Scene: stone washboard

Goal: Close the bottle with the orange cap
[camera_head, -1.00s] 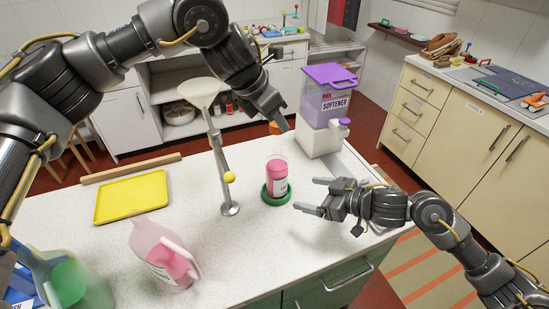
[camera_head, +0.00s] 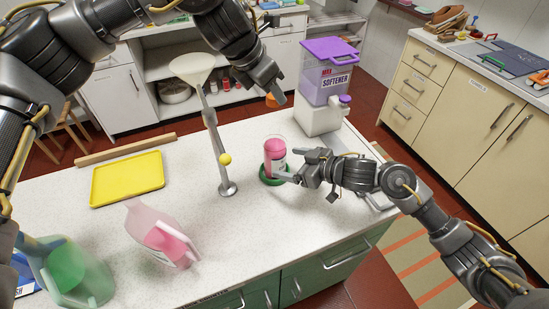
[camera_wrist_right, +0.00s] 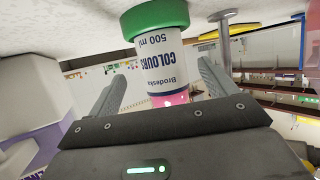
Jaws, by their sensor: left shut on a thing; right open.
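The bottle (camera_head: 274,152) is clear with pink contents and a white label, and stands upright in a green round base (camera_head: 264,178) on the counter. In the right wrist view the bottle (camera_wrist_right: 160,62) appears upside down, between the two fingers of my right gripper (camera_wrist_right: 160,85). My right gripper (camera_head: 293,166) is open at the bottle's right side; I cannot tell whether a finger touches it. My left gripper (camera_head: 274,92) is shut on the orange cap (camera_head: 271,100), above and behind the bottle in the picture. The cap is partly hidden by the fingers.
A funnel stand (camera_head: 212,130) with a yellow knob is left of the bottle. A softener dispenser (camera_head: 327,85) stands behind right. A pink jug (camera_head: 160,235), a green container (camera_head: 75,275) and a yellow tray (camera_head: 128,178) are left. The counter's front middle is clear.

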